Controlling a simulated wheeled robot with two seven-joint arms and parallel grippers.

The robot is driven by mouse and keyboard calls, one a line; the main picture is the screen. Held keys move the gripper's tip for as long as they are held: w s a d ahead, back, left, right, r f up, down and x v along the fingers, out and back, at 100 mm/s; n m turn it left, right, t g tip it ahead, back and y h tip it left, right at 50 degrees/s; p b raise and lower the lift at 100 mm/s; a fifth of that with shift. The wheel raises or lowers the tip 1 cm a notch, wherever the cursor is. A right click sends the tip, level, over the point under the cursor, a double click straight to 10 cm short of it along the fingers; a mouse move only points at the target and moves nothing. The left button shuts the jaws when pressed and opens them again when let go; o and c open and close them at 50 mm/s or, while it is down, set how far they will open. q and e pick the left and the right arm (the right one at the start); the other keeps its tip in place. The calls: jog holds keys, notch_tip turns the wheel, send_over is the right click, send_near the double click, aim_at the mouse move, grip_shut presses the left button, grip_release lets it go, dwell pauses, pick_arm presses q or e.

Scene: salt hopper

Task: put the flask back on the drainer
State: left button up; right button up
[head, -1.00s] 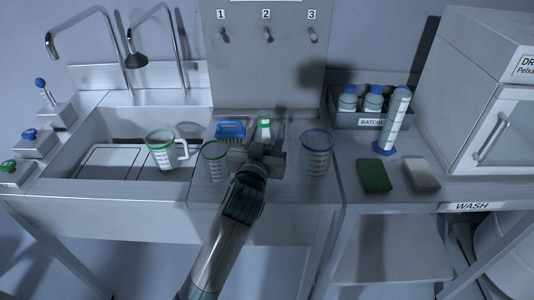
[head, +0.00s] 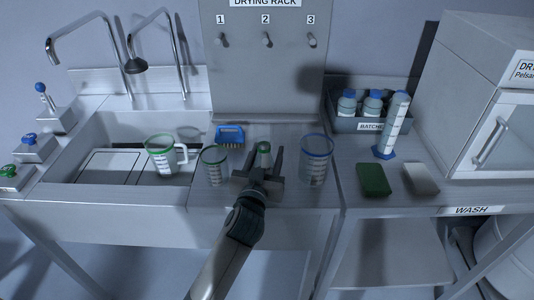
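The flask (head: 264,149), with a green band at its neck, appears in the middle of the head view. It looks upright, on or just above the steel drainer (head: 228,197) beside the sink. My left gripper (head: 265,158) is in front of it, with its two fingers spread on either side of the neck. Gaps show between the fingers and the flask. The gripper and wrist hide the flask's lower body and base, so its contact with the drainer is not visible. My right gripper is not in view.
A green-rimmed beaker (head: 214,168) stands close left of the gripper, a blue-rimmed beaker (head: 316,165) to its right. A blue brush (head: 230,134) lies behind. A jug (head: 162,158) is at the sink (head: 75,150). The drying rack (head: 265,75) rises behind.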

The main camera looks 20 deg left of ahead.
pick_arm(q)
jog(key=shift+f, duration=0.1)
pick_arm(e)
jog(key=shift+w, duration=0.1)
pick_arm(q)
jog(key=o, duration=1.3)
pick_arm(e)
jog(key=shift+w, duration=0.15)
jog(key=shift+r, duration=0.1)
pick_arm(q)
jog(key=shift+s, duration=0.45)
jog(key=s, duration=0.3)
jog(key=s+b, duration=0.1)
jog(key=s, duration=0.3)
jog(key=s+d+b, duration=0.1)
jog(key=s, duration=0.2)
jog(key=shift+s, duration=0.55)
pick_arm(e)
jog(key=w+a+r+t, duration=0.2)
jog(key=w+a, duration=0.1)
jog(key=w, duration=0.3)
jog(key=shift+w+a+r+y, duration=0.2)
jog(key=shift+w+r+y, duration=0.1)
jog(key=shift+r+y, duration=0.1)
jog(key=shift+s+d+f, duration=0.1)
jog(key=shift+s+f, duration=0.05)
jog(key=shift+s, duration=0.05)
